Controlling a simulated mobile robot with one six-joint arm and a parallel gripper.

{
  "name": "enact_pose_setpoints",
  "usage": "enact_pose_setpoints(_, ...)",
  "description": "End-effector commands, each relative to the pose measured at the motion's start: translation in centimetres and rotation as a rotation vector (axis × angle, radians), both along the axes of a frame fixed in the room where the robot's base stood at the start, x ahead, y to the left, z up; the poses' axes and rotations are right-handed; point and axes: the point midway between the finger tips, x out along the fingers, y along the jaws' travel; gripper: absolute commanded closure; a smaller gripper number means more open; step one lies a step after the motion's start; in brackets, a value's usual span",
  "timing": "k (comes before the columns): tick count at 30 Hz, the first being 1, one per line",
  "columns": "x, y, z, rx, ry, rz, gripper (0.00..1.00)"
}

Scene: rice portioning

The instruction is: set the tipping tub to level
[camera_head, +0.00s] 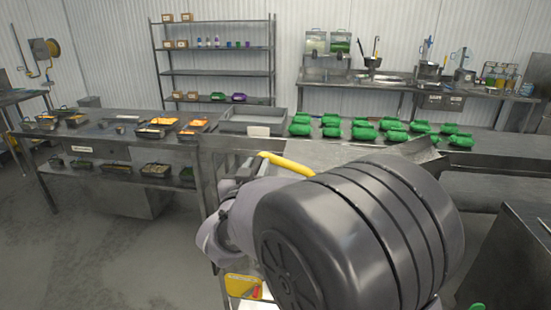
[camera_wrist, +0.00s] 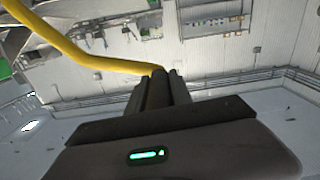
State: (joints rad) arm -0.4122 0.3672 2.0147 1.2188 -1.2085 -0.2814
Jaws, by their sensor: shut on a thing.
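A yellow bar handle (camera_head: 287,163) slants down to the right in the head view, just behind my large dark arm joint. In the wrist view the same yellow handle (camera_wrist: 75,55) runs from the upper left to the tips of my gripper (camera_wrist: 160,74). The gripper's dark fingers are together on the handle's end. In the head view my gripper is largely hidden by my arm. Steel surfaces show beside the handle, but my arm covers much of that area. I cannot make out the tub's outline or tell its tilt.
A steel table (camera_head: 110,124) with several food pans stands at the left. A shallow steel tray (camera_head: 254,124) lies behind the handle. Several green containers (camera_head: 362,133) sit in rows at the back right, near a sloped steel chute (camera_head: 420,150). Open floor (camera_head: 110,245) shows at the lower left.

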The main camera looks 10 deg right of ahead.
Motion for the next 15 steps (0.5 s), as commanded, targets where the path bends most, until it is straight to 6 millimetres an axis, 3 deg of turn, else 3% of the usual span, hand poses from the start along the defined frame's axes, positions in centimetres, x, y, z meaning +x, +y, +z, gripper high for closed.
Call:
enact_pose_setpoints(1,0.2,0.8,-1.1,-0.022,0.015,0.003,1.0)
enact_pose_setpoints(4,0.5,1.6,-1.7,-0.055,0.024,0.001,1.0)
enact_pose_setpoints(15,0.6,2.0,-2.0,-0.07,0.032,0.001,1.0)
